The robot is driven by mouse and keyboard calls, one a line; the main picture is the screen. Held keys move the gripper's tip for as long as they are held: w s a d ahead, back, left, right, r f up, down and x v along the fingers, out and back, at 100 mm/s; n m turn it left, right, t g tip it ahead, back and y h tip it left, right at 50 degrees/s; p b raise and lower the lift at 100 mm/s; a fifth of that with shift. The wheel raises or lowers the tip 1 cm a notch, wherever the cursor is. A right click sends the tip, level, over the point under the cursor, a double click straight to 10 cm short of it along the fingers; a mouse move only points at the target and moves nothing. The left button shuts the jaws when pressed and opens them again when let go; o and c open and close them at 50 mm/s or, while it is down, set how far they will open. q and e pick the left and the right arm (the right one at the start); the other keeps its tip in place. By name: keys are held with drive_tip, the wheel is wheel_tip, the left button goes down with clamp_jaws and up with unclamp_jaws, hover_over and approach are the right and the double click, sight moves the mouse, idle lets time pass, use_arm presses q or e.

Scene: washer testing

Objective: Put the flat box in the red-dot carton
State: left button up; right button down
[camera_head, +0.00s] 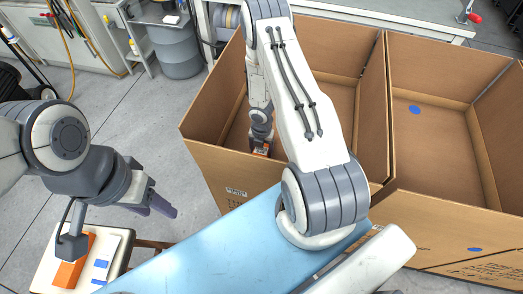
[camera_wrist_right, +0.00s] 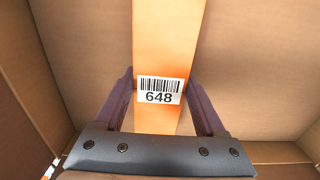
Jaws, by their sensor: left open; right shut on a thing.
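My right gripper (camera_head: 262,141) is down inside the left cardboard carton (camera_head: 215,165). It is shut on an orange box (camera_head: 262,151), which looks narrow from here. In the right wrist view, the orange box (camera_wrist_right: 168,40) stands between the fingers (camera_wrist_right: 161,85), with a white barcode label reading 648 facing the camera. Brown carton walls surround it; I cannot tell whether it touches the floor. No red dot shows on the left carton, and my right arm hides part of it. My left gripper (camera_head: 162,206) is open and empty, above the floor left of the carton.
The right carton (camera_head: 430,80) adjoins the left one and bears blue dots. A small table (camera_head: 48,262) at bottom left holds another orange box (camera_head: 72,262) and a white box with blue marks (camera_head: 103,255). A grey drum (camera_head: 180,50) stands behind.

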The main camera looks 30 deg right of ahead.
unclamp_jaws()
drive_tip(key=shift+f, duration=0.1)
